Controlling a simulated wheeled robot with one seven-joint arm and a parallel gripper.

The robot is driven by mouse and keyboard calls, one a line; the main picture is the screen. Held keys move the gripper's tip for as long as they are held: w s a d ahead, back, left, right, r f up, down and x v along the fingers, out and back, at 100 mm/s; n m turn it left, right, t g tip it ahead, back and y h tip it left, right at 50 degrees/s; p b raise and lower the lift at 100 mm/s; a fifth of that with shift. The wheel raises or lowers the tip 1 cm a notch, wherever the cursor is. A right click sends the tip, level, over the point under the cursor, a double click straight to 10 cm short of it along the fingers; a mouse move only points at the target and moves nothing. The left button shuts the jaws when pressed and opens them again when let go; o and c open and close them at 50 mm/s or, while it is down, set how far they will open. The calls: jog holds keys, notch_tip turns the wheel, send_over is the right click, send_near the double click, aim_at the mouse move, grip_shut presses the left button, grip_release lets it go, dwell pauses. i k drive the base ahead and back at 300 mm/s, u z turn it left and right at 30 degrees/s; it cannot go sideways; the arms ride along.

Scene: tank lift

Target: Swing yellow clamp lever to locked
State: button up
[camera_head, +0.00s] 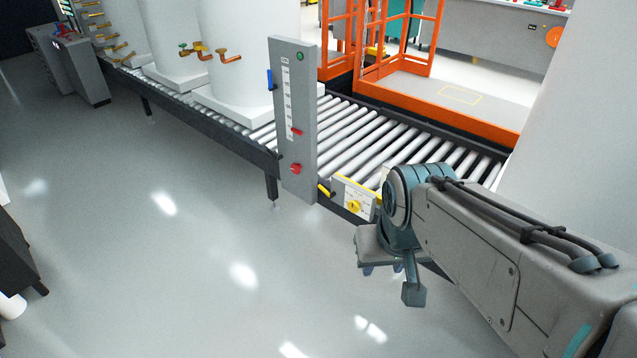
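A short yellow lever (325,190) sticks out at the left end of a small yellow-and-white panel (352,197) on the front side of the roller conveyor. The panel also carries a round yellow knob (354,206). I cannot read its labels, nor tell the lever's set position. My arm comes in from the lower right, and my gripper (392,268) hangs low in front of the conveyor, right of and below the panel. It is apart from the lever. My wrist hides the panel's right end. The fingers are mostly hidden, so their opening does not show.
A grey upright post (298,130) with a red knob, red marker and blue handle stands just left of the lever. White tanks (235,60) stand on the rollers (360,132) behind. An orange frame (440,110) borders the far side. The floor in front (180,260) is clear.

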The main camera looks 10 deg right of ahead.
aim_at(329, 196)
jog(key=u, duration=0.65)
jog(key=i, duration=0.4)
jog(key=u, duration=0.85)
jog(key=i, duration=0.7)
jog(key=z, duration=0.45)
jog(key=i, duration=0.9)
jog(key=z, duration=0.95)
